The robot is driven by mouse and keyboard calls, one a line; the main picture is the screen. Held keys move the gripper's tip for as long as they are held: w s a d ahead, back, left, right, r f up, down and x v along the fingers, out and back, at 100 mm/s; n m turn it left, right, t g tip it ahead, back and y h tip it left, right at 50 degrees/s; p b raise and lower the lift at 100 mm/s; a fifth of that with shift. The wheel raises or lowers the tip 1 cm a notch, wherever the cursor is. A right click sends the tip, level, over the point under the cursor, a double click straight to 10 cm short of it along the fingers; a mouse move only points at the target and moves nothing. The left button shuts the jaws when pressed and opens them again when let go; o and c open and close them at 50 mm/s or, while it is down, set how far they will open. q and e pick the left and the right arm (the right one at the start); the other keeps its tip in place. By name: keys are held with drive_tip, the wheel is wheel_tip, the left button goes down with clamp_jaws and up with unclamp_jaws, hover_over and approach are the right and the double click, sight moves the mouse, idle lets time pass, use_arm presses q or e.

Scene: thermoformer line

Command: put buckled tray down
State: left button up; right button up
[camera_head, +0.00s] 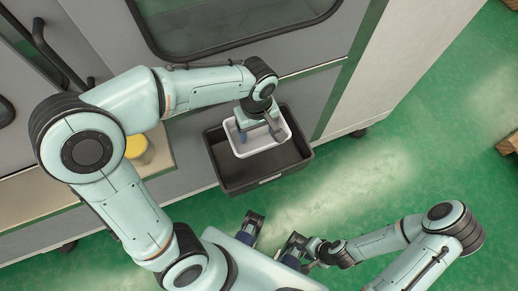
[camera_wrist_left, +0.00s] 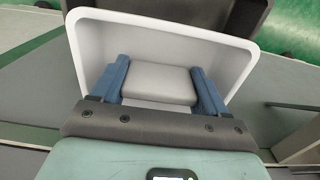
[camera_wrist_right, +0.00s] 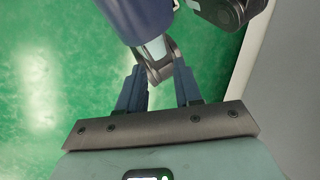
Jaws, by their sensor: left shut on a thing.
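The white tray (camera_head: 262,144) sits inside the black crate (camera_head: 226,174), near its upper side; I cannot tell whether it touches the crate floor. In the left wrist view the tray (camera_wrist_left: 235,62) has pale walls and a raised grey block in its middle. My left gripper (camera_head: 258,131) reaches down into it. Its blue fingers (camera_wrist_left: 162,72) are on either side of the raised block and shut on it. I cannot make out any buckling. My right gripper (camera_wrist_right: 158,82) is open and empty, away from the tray, over the green floor.
The grey machine (camera_head: 300,90) with a dark window stands right behind the crate. A yellow-and-white container (camera_head: 139,150) sits on a ledge to the left. Green floor (camera_head: 380,170) is clear to the right. A wooden piece (camera_head: 508,143) shows at the right edge.

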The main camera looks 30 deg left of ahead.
use_arm(q)
wheel_tip(320, 180, down, 15)
drive_tip(key=shift+r+b, duration=0.1)
drive_tip(key=shift+b, duration=1.15)
drive_tip(key=shift+f, duration=0.2)
drive_tip(key=o, duration=1.1)
drive_tip(key=shift+c, duration=0.2)
drive_tip(key=shift+r, duration=0.15)
